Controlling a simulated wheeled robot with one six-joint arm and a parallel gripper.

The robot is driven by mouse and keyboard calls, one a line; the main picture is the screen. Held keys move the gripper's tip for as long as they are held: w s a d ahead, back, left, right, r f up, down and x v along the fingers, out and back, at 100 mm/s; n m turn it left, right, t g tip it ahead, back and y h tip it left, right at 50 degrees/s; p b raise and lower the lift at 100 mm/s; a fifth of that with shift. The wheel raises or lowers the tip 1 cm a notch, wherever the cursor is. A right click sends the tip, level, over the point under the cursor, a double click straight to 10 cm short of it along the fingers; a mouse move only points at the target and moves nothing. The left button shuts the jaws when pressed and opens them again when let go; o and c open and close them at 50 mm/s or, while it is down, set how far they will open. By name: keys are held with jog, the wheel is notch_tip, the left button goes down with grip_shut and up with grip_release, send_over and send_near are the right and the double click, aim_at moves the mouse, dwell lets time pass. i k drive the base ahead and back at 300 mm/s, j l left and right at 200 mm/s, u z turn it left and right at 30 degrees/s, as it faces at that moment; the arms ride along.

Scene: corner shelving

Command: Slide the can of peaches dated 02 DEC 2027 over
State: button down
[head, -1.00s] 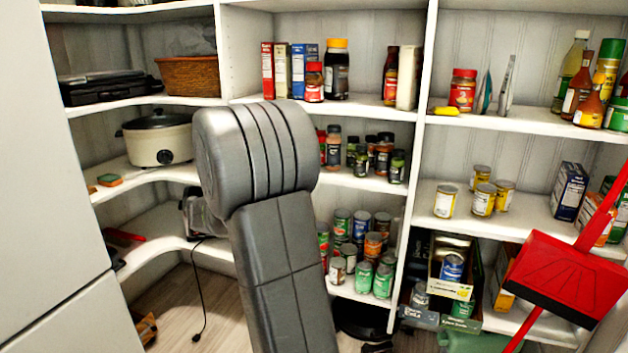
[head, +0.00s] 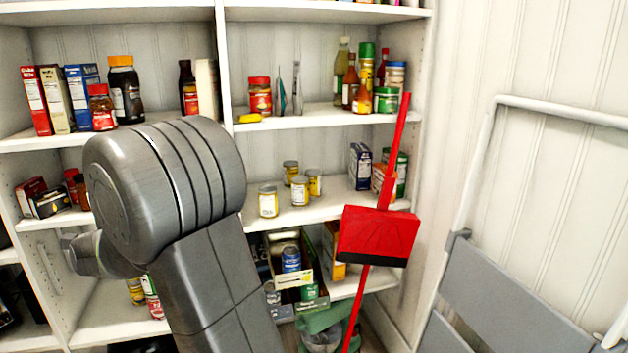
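One can (head: 268,201) stands at the front left, apart from the others. Another can (head: 299,190) stands at the front of a close group, with one can (head: 291,172) behind it and one can (head: 315,183) at its right. Labels and dates are too small to read, so I cannot tell which is the peaches can dated 02 DEC 2027. My arm's grey links fill the left foreground; my gripper's fingers do not show.
Boxes (head: 360,167) stand right of the cans. A red dustpan (head: 378,235) with a long red handle stands in front of the shelf's right end. A grey folding ladder (head: 490,290) leans at the right wall. Cartons of cans (head: 293,282) sit below. Shelf between cans and boxes is partly clear.

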aim_at(315, 175)
jog(key=i+z, duration=0.1)
jog(key=z, duration=0.25)
jog(key=i+z, duration=0.1)
jog(key=z, duration=0.25)
jog(key=i+j+z, duration=0.1)
jog(key=z, duration=0.25)
jog(key=i+j, duration=0.6)
jog(key=i, duration=0.1)
